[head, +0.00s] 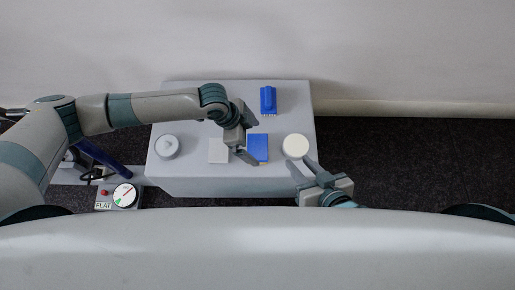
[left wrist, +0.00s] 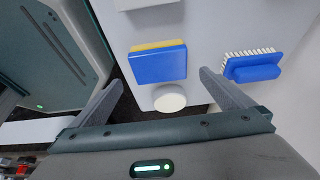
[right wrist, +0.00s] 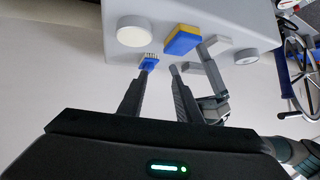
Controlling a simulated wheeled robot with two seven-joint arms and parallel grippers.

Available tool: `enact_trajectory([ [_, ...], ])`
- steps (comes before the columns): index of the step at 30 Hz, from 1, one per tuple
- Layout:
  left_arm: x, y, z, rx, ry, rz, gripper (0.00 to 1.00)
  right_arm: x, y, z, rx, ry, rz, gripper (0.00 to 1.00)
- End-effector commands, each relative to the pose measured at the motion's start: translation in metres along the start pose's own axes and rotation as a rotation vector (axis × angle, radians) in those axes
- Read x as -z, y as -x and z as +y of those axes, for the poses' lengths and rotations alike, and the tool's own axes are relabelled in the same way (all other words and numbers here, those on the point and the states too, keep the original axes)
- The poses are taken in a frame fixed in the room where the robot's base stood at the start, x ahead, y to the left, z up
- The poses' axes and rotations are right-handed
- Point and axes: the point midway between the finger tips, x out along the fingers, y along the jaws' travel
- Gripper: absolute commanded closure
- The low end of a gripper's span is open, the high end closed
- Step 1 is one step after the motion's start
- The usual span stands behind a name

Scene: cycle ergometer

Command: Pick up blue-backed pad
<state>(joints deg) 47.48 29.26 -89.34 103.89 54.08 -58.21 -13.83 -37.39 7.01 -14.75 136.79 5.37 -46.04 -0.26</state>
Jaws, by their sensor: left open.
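The blue-backed pad (head: 258,148) lies blue side up on the pale table, with a yellow layer along one edge. It shows whole in the left wrist view (left wrist: 158,66), between and beyond the fingertips, and in the right wrist view (right wrist: 181,41). My left gripper (head: 250,140) is open and empty, above and beside the pad; I see no contact. My right gripper (head: 303,164) has its fingers apart and empty, near the white round piece at the table's front right.
On the pale table (head: 190,185) are a white round piece (head: 295,146), a blue brush (head: 268,101), a light grey block (head: 218,150) left of the pad, and a grey disc (head: 167,147). A dial box (head: 124,195) stands front left. A wall runs behind.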

Motion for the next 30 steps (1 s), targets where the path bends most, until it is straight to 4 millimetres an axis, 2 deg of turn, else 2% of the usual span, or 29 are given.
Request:
enact_trajectory([
  [3, -0.001, -0.006, 0.000, 0.000, 0.001, -0.001, 0.00, 0.005, -0.001, -0.001, 0.002, 0.003, 0.025, 0.69],
  [17, -0.001, -0.011, 0.000, 0.000, 0.000, 0.000, 0.00, 0.007, -0.002, -0.001, 0.001, 0.006, 0.042, 0.69],
  [30, -0.008, -0.054, 0.000, -0.002, 0.000, 0.000, 0.00, 0.047, -0.002, -0.014, 0.022, 0.030, 0.261, 0.69],
])
